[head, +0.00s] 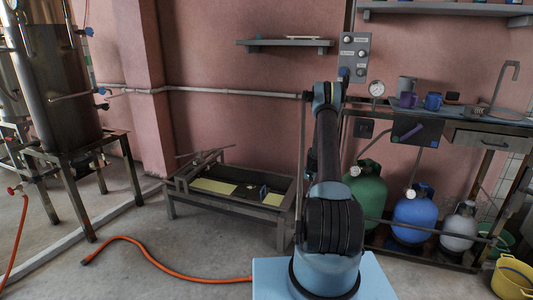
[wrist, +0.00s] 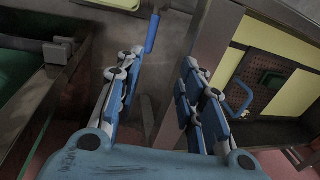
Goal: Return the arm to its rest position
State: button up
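My arm (head: 328,165) stands in the middle of the head view, stretched up and away from my blue base. My gripper is not clearly seen in the head view, hidden behind or merged with the arm. In the wrist view, my gripper (wrist: 166,88) has its two blue-and-grey fingers spread apart. Nothing is held between them; grey floor and a metal post show in the gap.
A low metal bench (head: 185,206) with yellow panels stands left of my arm. Green (head: 370,192), blue (head: 412,215) and grey (head: 458,232) cylinders stand right under a counter. An orange hose (head: 150,259) crosses open floor. A blue handle (wrist: 243,98) shows beside my gripper.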

jog(key=s+a+r+n, duration=0.15)
jog(key=s+r, duration=0.35)
jog(key=r, duration=0.6)
jog(key=s+a+r, duration=0.3)
jog(key=s+r, duration=0.2)
jog(key=r, duration=0.5)
jog(key=s+a+r, duration=0.2)
jog(key=s+r, duration=0.4)
jog(key=r, duration=0.5)
jog(key=s+a+r+n+h, duration=0.1)
jog(key=s+r, duration=0.3)
jog(key=s, duration=0.4)
jog(key=s+a+r, duration=0.2)
jog(key=s+r, duration=0.3)
jog(key=s, duration=0.4)
jog(key=s+f+n, duration=0.1)
jog(key=s+f, duration=0.2)
jog(key=s, duration=1)
jog(key=s+a+f+n+t+h, duration=0.1)
jog(key=s+f, duration=0.2)
jog(key=s, duration=1)
jog(key=shift+f, duration=0.2)
